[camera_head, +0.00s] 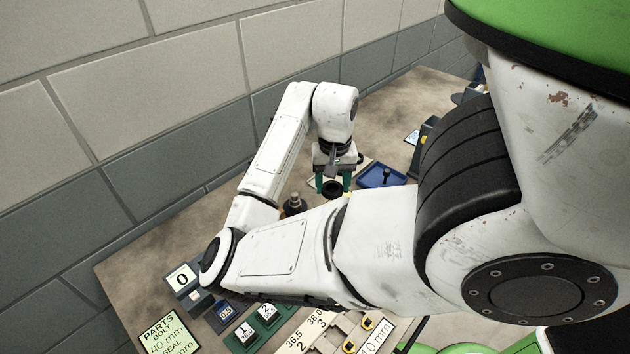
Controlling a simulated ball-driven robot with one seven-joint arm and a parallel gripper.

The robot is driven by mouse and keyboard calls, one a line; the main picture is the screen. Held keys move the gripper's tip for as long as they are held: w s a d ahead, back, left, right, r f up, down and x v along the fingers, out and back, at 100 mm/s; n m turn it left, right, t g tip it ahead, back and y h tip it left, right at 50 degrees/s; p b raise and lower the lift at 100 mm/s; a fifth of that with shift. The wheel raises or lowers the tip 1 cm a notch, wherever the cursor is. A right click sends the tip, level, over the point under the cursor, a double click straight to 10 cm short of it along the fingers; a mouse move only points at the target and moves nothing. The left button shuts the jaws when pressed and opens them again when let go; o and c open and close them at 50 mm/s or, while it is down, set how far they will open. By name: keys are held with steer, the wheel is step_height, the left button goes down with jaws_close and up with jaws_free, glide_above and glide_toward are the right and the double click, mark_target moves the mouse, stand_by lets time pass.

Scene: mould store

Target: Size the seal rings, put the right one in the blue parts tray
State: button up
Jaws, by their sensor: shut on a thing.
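My gripper (333,184) has green fingers and points down over the back part of the table. It is shut on a black seal ring (332,188), which shows between the fingertips; whether the ring touches the table I cannot tell. The blue parts tray (367,180) lies just right of the gripper, with a dark upright piece, perhaps a bolt, (387,176) in it. A parts card (170,338) at the lower left reads bolt 40 mm and names a seal, whose size is cut off. Other rings are not clearly seen.
A dark knobbed object (294,204) stands left of the gripper. A display reading 0 (181,278), numbered blocks (244,331) and a sheet marked 36.5 and 38.0 (304,334) are at the front. My arm hides the middle. A wall runs behind the table (130,262).

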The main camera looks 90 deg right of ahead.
steer(key=shift+s+a+r, duration=0.25)
steer(key=shift+s, duration=0.05)
step_height(320, 180, up, 8)
steer(key=shift+s+a, duration=0.2)
steer(key=shift+s, duration=0.15)
stand_by(0.6)
steer(key=shift+f, duration=0.15)
